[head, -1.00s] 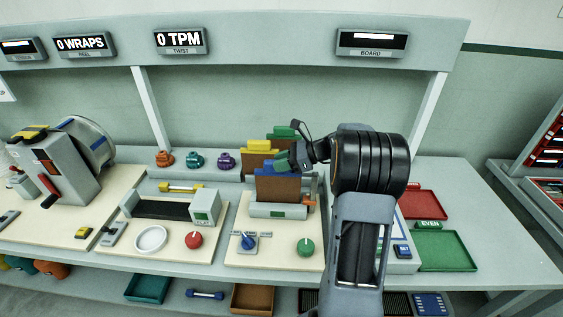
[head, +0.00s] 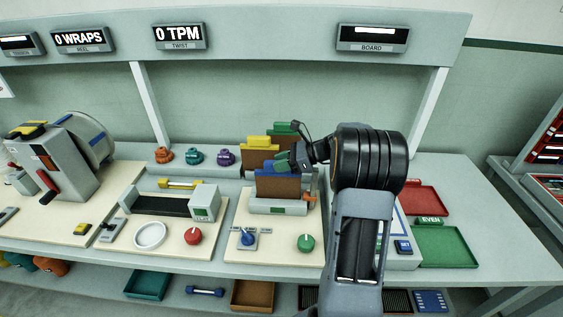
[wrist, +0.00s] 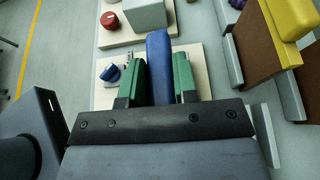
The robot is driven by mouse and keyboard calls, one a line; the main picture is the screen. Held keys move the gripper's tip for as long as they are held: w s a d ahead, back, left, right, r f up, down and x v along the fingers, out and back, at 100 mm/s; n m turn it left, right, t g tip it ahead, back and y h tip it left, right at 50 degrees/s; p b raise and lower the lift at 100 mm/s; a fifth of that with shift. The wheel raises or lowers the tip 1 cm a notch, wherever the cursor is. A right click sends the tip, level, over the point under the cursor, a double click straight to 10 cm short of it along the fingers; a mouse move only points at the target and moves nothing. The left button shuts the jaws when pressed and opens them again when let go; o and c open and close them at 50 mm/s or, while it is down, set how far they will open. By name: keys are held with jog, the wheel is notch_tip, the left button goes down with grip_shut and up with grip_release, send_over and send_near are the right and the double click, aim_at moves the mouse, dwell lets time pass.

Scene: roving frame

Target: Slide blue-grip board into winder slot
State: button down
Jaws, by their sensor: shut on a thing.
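The blue-grip board (head: 278,187) is a brown panel with a blue grip (head: 267,168) on top. It stands upright at the grey winder (head: 270,207), its lower edge meeting the winder's top. I cannot tell how deep it sits in the slot, which the board hides. My gripper (head: 284,163) has green fingers and is shut on the blue grip. In the wrist view the blue grip (wrist: 159,60) shows between the two green fingers (wrist: 160,82). The brown part is hidden there.
Yellow-grip (head: 258,143) and green-grip (head: 286,128) boards stand in a rack behind. A blue selector (head: 248,238) and green knob (head: 306,242) sit in front of the winder. Red (head: 420,200) and green (head: 445,248) trays lie at the right.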

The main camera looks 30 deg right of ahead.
jog(key=shift+c, duration=0.8)
grip_release()
jog(key=b+v, duration=0.1)
jog(key=v, duration=1.3)
jog(key=shift+s+a, duration=0.1)
jog(key=shift+a, duration=0.15)
dwell(0.7)
